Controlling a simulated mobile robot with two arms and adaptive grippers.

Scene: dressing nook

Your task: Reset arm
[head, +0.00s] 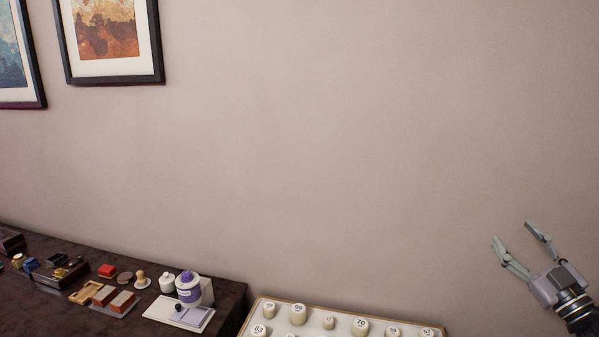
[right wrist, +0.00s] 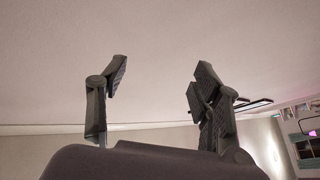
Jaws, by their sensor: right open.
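My right gripper (head: 520,237) is at the right edge of the head view, raised in front of the bare wall, with its fingers pointing up. It is open, and nothing is between its fingers. In the right wrist view my right gripper (right wrist: 160,80) shows its two dark fingers apart, with only pale wall or ceiling behind them. My left gripper is not in the head view.
A dark dresser (head: 225,294) at lower left holds several small items, including a purple-and-white container (head: 188,289). A tray (head: 257,304) of numbered cream pegs is at the bottom centre. Framed pictures (head: 112,38) hang upper left. Space around the right gripper looks clear.

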